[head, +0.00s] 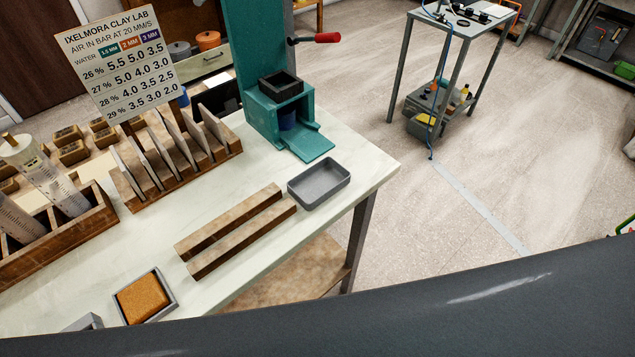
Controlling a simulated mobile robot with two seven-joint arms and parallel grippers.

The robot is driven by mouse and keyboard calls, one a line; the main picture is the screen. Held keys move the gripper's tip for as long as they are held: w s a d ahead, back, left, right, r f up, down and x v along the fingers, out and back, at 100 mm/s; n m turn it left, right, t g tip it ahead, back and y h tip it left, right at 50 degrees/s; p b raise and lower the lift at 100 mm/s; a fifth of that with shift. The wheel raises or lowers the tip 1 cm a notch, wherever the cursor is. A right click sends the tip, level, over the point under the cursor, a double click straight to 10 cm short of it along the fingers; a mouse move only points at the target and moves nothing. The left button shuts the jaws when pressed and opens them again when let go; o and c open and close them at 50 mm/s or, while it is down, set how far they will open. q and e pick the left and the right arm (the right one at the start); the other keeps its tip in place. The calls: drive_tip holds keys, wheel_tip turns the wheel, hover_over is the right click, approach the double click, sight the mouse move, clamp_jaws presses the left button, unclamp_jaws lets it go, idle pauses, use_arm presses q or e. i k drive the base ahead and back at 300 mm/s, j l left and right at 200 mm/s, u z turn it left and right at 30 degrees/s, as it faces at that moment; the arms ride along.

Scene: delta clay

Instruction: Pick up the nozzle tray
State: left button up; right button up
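An empty grey rectangular tray (319,186) lies on the white workbench near its right end, just right of a pair of wooden rails. It could be the nozzle tray, but no label or nozzles show on it. A second small grey tray (172,303) at the bench's front edge holds an orange-brown sponge-like block (141,297). Part of another grey object (88,322) shows beside it, mostly hidden. Neither of my grippers is in view.
The workbench (240,262) carries wooden rails (235,230), a rack of upright slats (175,160), clear cylinders in a wooden holder (85,220) and a teal press (262,112). A metal trolley (455,28) with small dark parts stands behind. Open floor (500,165) lies right.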

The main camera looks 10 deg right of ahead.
sight(316, 185)
drive_tip(key=k+l, duration=0.1)
drive_tip(key=k, duration=0.4)
drive_tip(key=k+l, duration=0.15)
drive_tip(key=k, duration=0.35)
